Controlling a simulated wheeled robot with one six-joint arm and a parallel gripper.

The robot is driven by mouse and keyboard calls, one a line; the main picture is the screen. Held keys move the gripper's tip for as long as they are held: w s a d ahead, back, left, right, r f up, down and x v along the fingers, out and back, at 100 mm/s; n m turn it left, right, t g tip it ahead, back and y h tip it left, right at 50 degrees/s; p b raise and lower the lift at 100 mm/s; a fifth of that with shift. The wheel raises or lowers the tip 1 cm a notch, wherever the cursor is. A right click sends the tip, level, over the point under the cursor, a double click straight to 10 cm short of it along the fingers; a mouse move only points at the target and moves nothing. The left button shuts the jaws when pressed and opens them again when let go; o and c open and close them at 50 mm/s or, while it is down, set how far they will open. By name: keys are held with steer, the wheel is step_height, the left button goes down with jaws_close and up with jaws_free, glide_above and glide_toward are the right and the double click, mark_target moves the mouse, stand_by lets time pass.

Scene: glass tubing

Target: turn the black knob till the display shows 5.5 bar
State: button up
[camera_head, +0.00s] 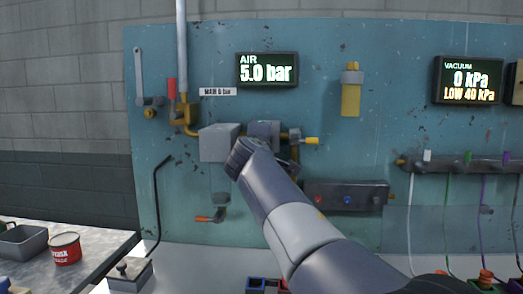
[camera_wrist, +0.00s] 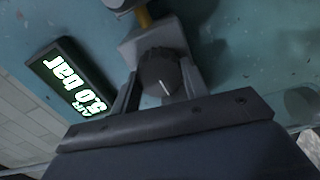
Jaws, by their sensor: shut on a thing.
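The black knob (camera_wrist: 158,70) shows in the wrist view, round and dark with a pale pointer line on its face. It sits on the front of a grey block (camera_wrist: 156,38). My gripper (camera_wrist: 161,84) is shut on the knob, one finger on each side. In the head view my arm hides the knob and the fingers, in front of the grey valve blocks (camera_head: 219,143). The air display (camera_head: 267,69) reads 5.0 bar in the head view. It also shows tilted in the wrist view (camera_wrist: 68,80).
The teal panel (camera_head: 215,65) carries a vacuum display (camera_head: 468,80) reading 0 kPa, LOW 40 kPa. A yellow cylinder (camera_head: 351,98) and a dark box (camera_head: 347,196) are right of my arm. A black bent rod (camera_head: 157,200) and a red can (camera_head: 65,249) are at left.

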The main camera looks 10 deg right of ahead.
steer(key=shift+f+m+b, duration=0.1)
steer(key=shift+m+b, duration=0.25)
steer(key=shift+m, duration=0.25)
steer(key=o, duration=1)
steer(key=shift+s, duration=0.15)
steer(key=b+v, duration=0.2)
steer(key=v, duration=0.8)
steer(key=shift+s, duration=0.3)
steer(key=shift+w, duration=0.1)
steer(key=p+x, duration=0.2)
steer(key=x, duration=0.8)
steer(key=shift+w, duration=0.35)
